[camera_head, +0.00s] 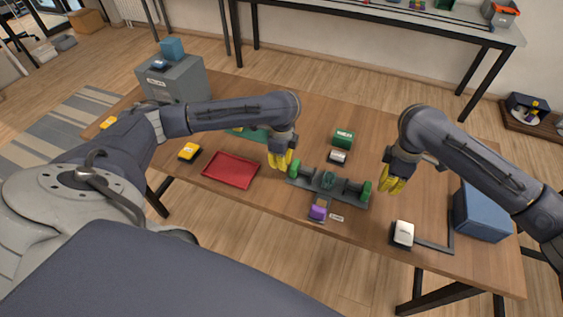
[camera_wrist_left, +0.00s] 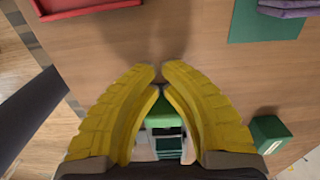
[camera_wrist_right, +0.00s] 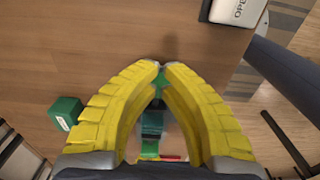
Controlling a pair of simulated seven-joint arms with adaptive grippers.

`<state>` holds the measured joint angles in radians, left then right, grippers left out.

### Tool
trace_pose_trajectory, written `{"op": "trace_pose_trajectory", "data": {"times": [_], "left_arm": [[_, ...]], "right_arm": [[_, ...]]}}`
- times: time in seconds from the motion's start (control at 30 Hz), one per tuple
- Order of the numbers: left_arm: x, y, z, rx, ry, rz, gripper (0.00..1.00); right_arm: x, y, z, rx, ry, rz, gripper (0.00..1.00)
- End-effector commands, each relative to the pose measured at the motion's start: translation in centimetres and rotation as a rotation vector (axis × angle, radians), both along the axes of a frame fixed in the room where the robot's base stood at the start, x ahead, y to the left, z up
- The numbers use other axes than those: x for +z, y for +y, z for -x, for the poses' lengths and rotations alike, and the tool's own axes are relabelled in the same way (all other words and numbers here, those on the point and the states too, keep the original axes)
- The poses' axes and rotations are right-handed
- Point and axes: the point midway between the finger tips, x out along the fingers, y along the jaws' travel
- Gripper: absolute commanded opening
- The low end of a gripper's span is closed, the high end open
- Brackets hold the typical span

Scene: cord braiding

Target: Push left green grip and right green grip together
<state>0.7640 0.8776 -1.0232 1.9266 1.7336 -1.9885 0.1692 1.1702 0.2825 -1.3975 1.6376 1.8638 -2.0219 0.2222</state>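A dark rail device (camera_head: 328,183) lies on the table, with the left green grip (camera_head: 296,169) at its left end and the right green grip (camera_head: 366,191) at its right end. The grips stand apart, with a green part between them. My left gripper (camera_head: 281,160) is just left of and above the left grip, its yellow fingertips together and empty. Green shows behind these fingers in the left wrist view (camera_wrist_left: 160,112). My right gripper (camera_head: 393,184) is right of the right grip, also with fingertips together and empty. Contact with either grip cannot be told.
A red tray (camera_head: 231,170) lies left of the device. A green box (camera_head: 343,139) and a small white-topped box (camera_head: 338,157) stand behind it, a purple block (camera_head: 319,209) in front. A white-topped box (camera_head: 402,234) and a blue bin (camera_head: 481,212) stand at right.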

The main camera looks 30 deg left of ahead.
Motion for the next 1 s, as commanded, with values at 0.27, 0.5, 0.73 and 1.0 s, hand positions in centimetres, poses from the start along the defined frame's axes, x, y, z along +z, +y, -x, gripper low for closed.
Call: {"op": "trace_pose_trajectory", "data": {"times": [0.27,0.5,0.73,1.0], "left_arm": [[0.0,-0.9,-0.2,-0.002,0.000,0.002,0.00],[0.1,-2.2,-0.5,-0.002,-0.001,0.001,0.00],[0.0,-2.7,-0.5,0.000,0.001,0.001,0.00],[0.0,-3.0,-0.5,0.000,0.001,0.002,0.00]], "right_arm": [[0.0,0.0,0.0,0.000,0.000,0.000,0.00],[0.0,0.0,0.0,0.000,0.000,0.000,0.00],[0.0,0.0,0.0,0.000,0.000,0.000,0.00],[0.0,0.0,0.0,0.000,0.000,0.000,0.00]]}}
